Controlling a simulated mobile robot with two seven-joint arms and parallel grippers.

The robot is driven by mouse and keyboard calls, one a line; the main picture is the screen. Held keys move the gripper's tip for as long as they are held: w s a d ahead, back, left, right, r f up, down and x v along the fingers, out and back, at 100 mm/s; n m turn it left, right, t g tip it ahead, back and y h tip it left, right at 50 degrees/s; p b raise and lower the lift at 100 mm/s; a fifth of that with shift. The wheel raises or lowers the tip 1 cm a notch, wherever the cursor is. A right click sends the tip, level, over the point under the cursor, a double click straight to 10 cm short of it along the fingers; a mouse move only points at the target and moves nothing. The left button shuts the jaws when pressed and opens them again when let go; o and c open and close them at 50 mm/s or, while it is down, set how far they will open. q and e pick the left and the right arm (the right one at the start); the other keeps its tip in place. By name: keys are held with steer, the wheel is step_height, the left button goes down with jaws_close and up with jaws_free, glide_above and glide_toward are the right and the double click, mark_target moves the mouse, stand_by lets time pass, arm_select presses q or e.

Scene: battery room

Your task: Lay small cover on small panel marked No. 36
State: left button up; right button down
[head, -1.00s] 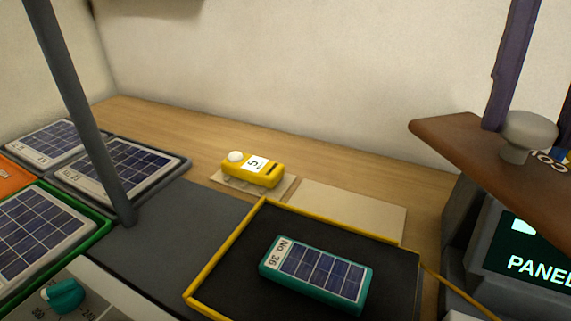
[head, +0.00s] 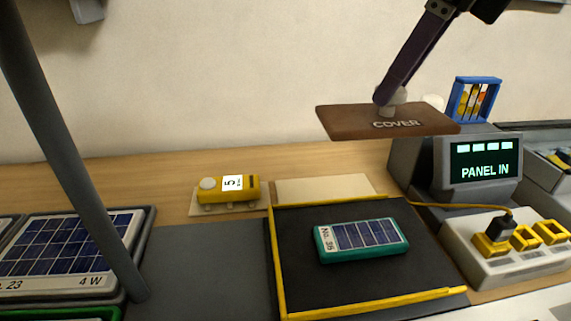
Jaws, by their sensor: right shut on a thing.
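The small cover (head: 350,122) is a flat brown board marked COVER with a pale knob on top. My right gripper (head: 390,97) is shut on its knob and holds it in the air, above and behind the small panel. The small panel marked No. 36 (head: 361,240) has a teal frame and blue cells. It lies face up and uncovered on the black tray (head: 330,290) with yellow edges. My left gripper is not in view.
A display box (head: 483,168) reading PANEL IN stands right of the tray, with a socket strip (head: 505,255) in front. A yellow device marked 5 (head: 228,189) sits behind the tray, beside a bare beige plate (head: 325,189). A grey post and panel No. 23 (head: 70,250) are at left.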

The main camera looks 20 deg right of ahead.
steer(key=shift+d+f+p, duration=0.1)
steer(key=shift+f+p, duration=0.2)
steer(key=shift+f, duration=9.1)
steer(key=shift+f, duration=0.1)
steer(key=c, duration=0.9)
jaws_free()
steer(key=shift+f, duration=0.1)
steer(key=o, duration=0.5)
steer(key=shift+c, duration=0.2)
